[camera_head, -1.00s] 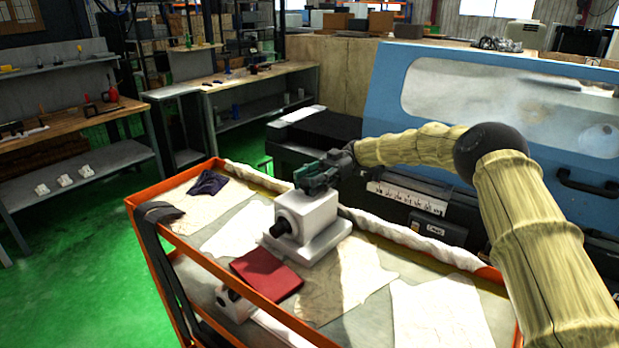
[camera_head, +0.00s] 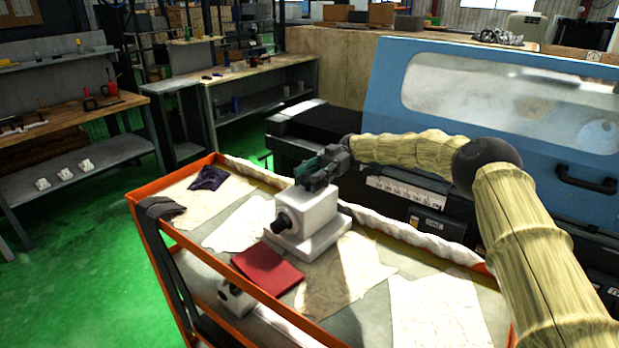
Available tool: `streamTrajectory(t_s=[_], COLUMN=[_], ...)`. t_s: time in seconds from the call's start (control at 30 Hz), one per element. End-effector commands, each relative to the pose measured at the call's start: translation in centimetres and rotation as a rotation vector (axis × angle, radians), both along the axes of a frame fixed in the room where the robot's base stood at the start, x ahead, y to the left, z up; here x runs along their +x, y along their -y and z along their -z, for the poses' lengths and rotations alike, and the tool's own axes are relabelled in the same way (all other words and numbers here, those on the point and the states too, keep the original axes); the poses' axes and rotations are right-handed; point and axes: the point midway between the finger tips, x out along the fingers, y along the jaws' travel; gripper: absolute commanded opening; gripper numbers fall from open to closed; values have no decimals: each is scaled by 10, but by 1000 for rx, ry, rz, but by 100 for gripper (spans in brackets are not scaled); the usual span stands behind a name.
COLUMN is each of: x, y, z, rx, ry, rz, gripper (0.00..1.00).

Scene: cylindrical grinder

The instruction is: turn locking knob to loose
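A white block-shaped unit on a flat white base (camera_head: 306,212) stands on the orange cart. A black round knob (camera_head: 282,224) sticks out of its left front face; I cannot tell whether it is the locking knob or how it is turned. My gripper (camera_head: 306,178), dark with a greenish part, is just above the top of the white unit, pointing left. I cannot tell whether it touches the unit. Its fingertips are small and dark here, so their opening does not show. Anything on the unit's top is hidden behind the gripper.
The orange cart (camera_head: 292,318) has a raised rim and holds a red cloth (camera_head: 266,268), a dark cloth (camera_head: 208,178) and pale sheets. The blue grinder (camera_head: 385,95) stands close behind it. Workbenches (camera_head: 262,75) stand at the left, with open green floor (camera_head: 60,262) before them.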

Motion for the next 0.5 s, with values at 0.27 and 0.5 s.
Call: streamTrajectory(t_s=[0.27,0.5], x=[0,0], y=[0,-1], z=[-1,-3], rx=[1,1], ry=[0,1], rz=[-1,-1], gripper=[61,61])
